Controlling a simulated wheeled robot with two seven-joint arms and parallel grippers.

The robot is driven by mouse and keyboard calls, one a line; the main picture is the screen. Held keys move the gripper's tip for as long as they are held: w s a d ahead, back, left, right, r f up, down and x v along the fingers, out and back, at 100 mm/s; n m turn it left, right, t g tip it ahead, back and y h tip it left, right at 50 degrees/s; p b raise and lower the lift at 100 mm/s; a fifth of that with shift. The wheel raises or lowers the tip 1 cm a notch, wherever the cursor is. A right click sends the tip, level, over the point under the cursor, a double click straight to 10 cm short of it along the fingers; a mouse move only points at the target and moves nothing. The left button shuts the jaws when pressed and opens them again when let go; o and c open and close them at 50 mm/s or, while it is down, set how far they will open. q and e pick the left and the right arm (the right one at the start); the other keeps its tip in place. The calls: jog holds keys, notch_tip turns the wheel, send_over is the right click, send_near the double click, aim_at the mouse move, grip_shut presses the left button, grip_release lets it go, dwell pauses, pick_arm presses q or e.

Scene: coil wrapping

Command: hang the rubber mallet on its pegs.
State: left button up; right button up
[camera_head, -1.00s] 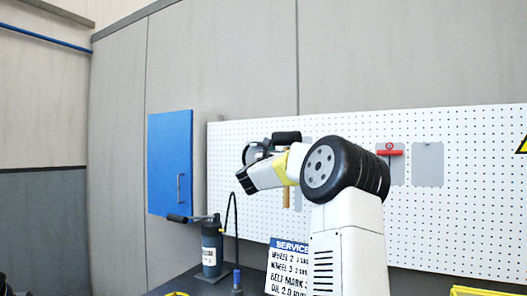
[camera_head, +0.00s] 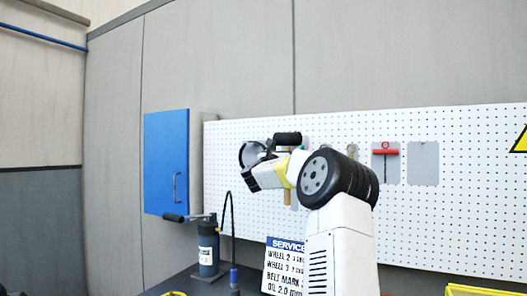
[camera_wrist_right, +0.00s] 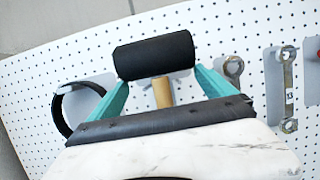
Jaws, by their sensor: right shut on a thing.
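The rubber mallet (camera_head: 287,138) has a black cylindrical head and a wooden handle. It is upright, head up, in front of the white pegboard (camera_head: 460,215). My right gripper (camera_head: 274,160) is shut on it. In the right wrist view, the mallet head (camera_wrist_right: 154,55) lies across the tips of the teal fingers, and the handle (camera_wrist_right: 162,92) shows between them. A grey backing patch shows behind the mallet in that view. The mallet's pegs are hidden, and I cannot tell whether the mallet touches the board. My left gripper is out of view.
A black ring-shaped tool (camera_wrist_right: 66,110) hangs left of the mallet; wrenches (camera_wrist_right: 287,85) hang to the right. Further right are a red T-handle tool (camera_head: 385,152) and an empty grey patch (camera_head: 423,163). A blue cabinet (camera_head: 166,160), pump bottle (camera_head: 208,248) and service sign (camera_head: 284,266) stand nearby.

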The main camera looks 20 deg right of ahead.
jog(key=w+d, duration=0.2)
jog(key=d, duration=0.1)
jog(key=shift+w+d+f, duration=0.25)
jog(key=shift+w+f, duration=0.15)
dwell(0.5)
jog(key=shift+f, duration=0.1)
dwell(0.6)
